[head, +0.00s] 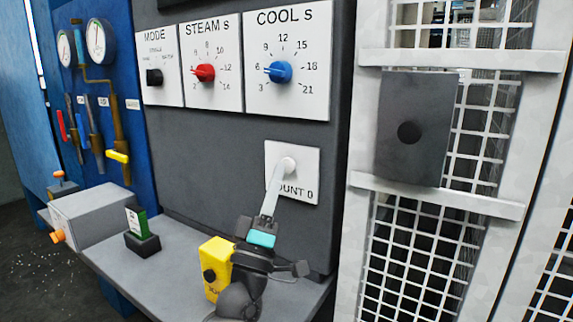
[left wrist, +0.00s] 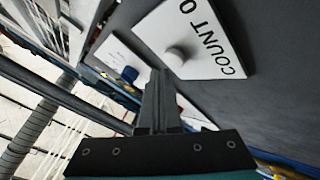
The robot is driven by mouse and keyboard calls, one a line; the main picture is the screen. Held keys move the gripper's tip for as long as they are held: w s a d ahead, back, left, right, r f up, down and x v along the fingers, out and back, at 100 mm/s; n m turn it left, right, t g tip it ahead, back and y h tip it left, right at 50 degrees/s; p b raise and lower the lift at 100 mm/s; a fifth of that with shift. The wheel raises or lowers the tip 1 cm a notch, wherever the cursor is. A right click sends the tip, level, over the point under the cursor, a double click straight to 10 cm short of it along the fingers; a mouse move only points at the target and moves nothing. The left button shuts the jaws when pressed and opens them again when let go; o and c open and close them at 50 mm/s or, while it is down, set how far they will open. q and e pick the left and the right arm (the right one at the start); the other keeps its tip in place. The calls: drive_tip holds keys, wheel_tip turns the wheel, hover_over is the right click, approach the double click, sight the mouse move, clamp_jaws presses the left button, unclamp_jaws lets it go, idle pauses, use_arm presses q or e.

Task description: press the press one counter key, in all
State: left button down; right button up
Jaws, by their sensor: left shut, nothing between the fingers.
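The counter key (head: 288,164) is a round pale button on a white plate (head: 307,165) marked COUNT 0, low on the grey panel. My left gripper (head: 280,174) is shut and empty, and its fingertips overlap the key's lower left in the head view. In the left wrist view the key (left wrist: 177,57) stands out from its plate (left wrist: 207,30), just beyond the tips of the shut fingers (left wrist: 160,75). I cannot tell whether the tips touch it. My fingers hide part of the COUNT label in the head view. My right gripper is not in view.
Above are the mode knob (head: 154,77), red steam knob (head: 204,73) and blue cool knob (head: 279,72). A yellow box (head: 216,262) stands on the ledge beside my wrist, with a green card holder (head: 141,233) further left. A mesh guard (head: 400,250) stands right.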

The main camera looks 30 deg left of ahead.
use_arm(q)
drive_tip(key=s, duration=0.1)
drive_tip(key=s+p, duration=0.1)
drive_tip(key=s, duration=0.3)
drive_tip(key=shift+a, duration=0.25)
idle(1.0)
